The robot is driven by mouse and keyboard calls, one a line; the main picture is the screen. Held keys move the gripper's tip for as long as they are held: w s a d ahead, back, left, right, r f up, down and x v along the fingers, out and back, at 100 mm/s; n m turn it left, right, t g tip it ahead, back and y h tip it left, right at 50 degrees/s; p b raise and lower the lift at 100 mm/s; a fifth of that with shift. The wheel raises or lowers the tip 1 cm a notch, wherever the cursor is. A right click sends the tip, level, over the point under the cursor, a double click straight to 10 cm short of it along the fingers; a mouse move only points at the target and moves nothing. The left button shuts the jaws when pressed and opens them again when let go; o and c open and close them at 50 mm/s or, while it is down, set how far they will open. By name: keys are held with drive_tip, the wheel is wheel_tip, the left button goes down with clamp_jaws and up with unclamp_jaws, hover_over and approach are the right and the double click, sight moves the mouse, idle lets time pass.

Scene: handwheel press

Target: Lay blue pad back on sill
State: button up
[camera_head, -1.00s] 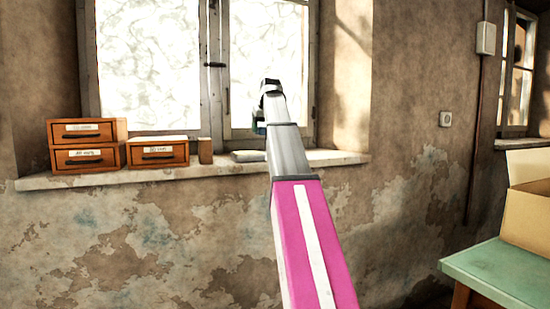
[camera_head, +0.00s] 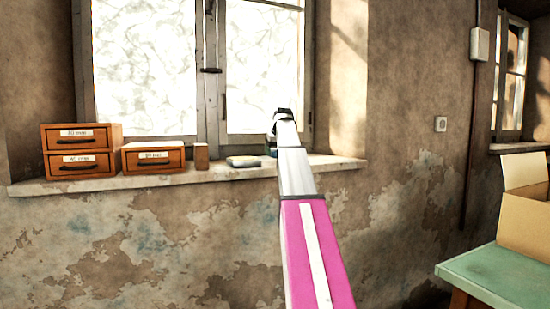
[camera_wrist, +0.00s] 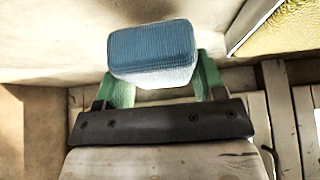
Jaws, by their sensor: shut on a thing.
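The blue pad (camera_wrist: 152,48) is in the wrist view, with a ribbed blue face and a paler side. My gripper (camera_wrist: 165,78) has green fingers on both sides of the pad and is shut on it. In the head view my gripper (camera_head: 272,148) is at the window, close to the top of the sill (camera_head: 335,163), and my arm partly hides it. I cannot tell whether the pad touches the sill.
A light grey and yellowish pad (camera_head: 243,161) lies on the sill just left of my gripper. Left of it stand a small brown block (camera_head: 201,157) and wooden drawer boxes (camera_head: 153,158). Bare sill shows to the right. A green table (camera_head: 500,272) with a cardboard box (camera_head: 524,220) is at right.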

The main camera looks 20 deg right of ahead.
drive_tip(key=shift+f, duration=1.3)
drive_tip(key=shift+f, duration=0.1)
drive_tip(key=o, duration=1)
drive_tip(key=shift+c, duration=0.2)
drive_tip(key=v, duration=1.2)
